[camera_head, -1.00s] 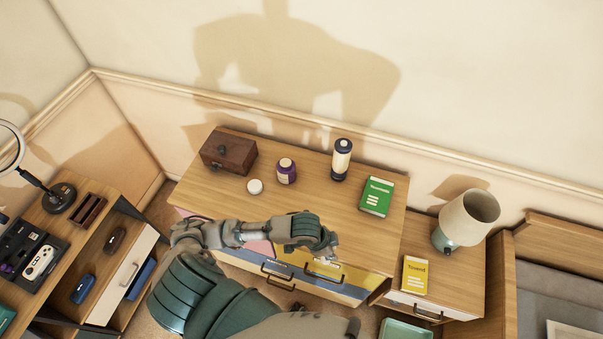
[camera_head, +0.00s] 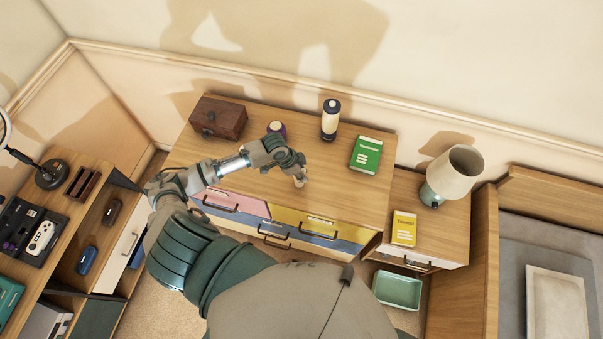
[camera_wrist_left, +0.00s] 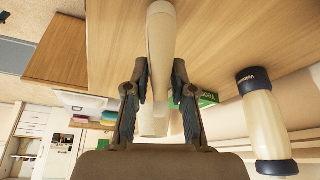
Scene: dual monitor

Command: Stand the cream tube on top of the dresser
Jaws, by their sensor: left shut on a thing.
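The cream tube (camera_head: 300,181) is a small pale shape at my left gripper (camera_head: 296,168) in the head view. In the wrist view the tube (camera_wrist_left: 160,40) is long and pale, between the two fingers of the left gripper (camera_wrist_left: 160,72), which is shut on it. The gripper is over the front half of the dresser top (camera_head: 350,193). I cannot tell whether the tube touches the wood. The gripper hides part of the tube. My right gripper is not in view.
The dresser top right of the gripper is clear. A lamp (camera_head: 452,174) and yellow book (camera_head: 404,228) are on the nightstand.

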